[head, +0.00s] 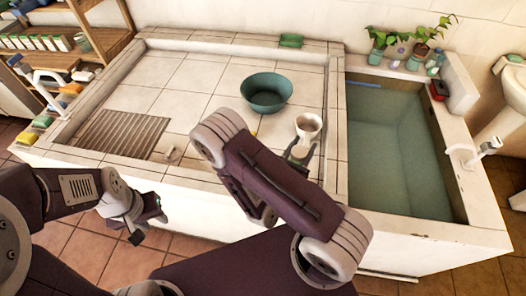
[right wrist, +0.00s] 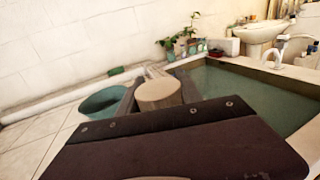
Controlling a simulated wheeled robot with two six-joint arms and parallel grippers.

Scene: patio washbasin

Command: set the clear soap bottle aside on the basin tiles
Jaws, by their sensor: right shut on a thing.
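A small, clear-looking bottle (head: 434,62) stands on the back right ledge of the water basin, beside the potted plants. It is too small to tell surely whether it is the soap bottle. My right gripper (head: 300,150) is shut on a pale cup (head: 309,126) above the tiles, near the divider to the water. The cup's rim faces up in the head view, and its side shows in the right wrist view (right wrist: 158,95). My right arm hides part of the tiles' front edge. My left gripper (head: 149,226) is open and empty, low in front of the basin wall.
A green bowl (head: 266,92) stands on the tiles (head: 195,75) behind the cup. A green sponge (head: 291,40) lies at the back rim. A ribbed drain board (head: 122,133) is at left. The water trough (head: 400,140) is at right. The middle left tiles are clear.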

